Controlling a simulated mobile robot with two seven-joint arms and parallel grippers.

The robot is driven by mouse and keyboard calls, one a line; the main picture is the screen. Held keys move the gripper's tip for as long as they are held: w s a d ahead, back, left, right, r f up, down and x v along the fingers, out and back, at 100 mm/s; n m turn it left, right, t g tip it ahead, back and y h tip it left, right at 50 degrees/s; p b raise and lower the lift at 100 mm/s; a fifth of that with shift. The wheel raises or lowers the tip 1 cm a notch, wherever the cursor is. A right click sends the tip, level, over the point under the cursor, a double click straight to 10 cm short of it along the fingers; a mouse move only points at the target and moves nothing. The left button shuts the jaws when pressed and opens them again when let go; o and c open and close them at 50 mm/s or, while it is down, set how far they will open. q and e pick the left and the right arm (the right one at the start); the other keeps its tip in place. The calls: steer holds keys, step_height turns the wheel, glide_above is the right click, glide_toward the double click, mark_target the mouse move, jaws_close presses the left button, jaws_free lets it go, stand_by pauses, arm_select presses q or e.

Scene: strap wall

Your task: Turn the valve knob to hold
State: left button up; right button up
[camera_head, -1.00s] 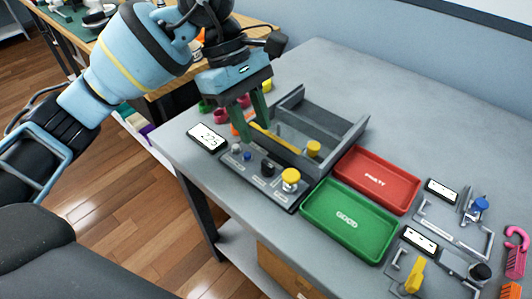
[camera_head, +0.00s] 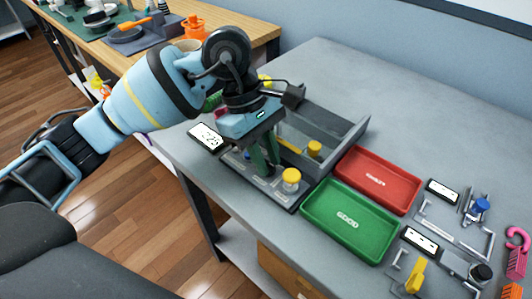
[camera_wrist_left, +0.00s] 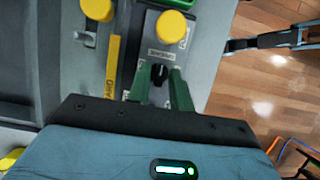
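The black valve knob (camera_wrist_left: 160,73) shows in the left wrist view on a grey control panel (camera_wrist_left: 197,60). My left gripper (camera_wrist_left: 160,86) is there with one green finger on each side of the knob. The fingers are apart, and whether they touch the knob is not clear. In the head view my left gripper (camera_head: 264,170) is low over the panel (camera_head: 285,196) and hides the knob. My right gripper is not in view.
A grey open box (camera_head: 345,135) with yellow parts stands behind the panel. A green tray (camera_head: 325,225) and a red tray (camera_head: 375,180) lie to the right. Fixtures with displays (camera_head: 443,191) stand farther right. The back of the table is clear.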

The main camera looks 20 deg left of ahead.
arm_select(q)
jaws_close()
steer(key=shift+n, duration=0.3)
steer(key=n+t, duration=0.1)
steer(key=n, duration=0.2)
steer(key=shift+s+n+t+p, duration=0.15)
steer(key=shift+n+t+p, duration=0.15)
steer(key=shift+p, duration=0.05)
steer(key=n+t+p, duration=0.1)
steer(key=n, duration=0.3)
steer(key=shift+s+r+t, duration=0.1)
steer(key=shift+t, duration=0.3)
steer(key=n, duration=0.2)
steer(key=n+t+y+p, duration=0.1)
steer(key=n, duration=0.2)
steer(key=shift+s+d+t, duration=0.1)
steer(key=shift+t, duration=0.2)
steer(key=n+y+p, duration=0.1)
steer(key=n, duration=0.2)
steer(key=shift+t, duration=0.3)
steer(key=shift+d+n+y, duration=0.1)
steer(key=shift+n+y, duration=0.2)
steer(key=shift+n, duration=0.5)
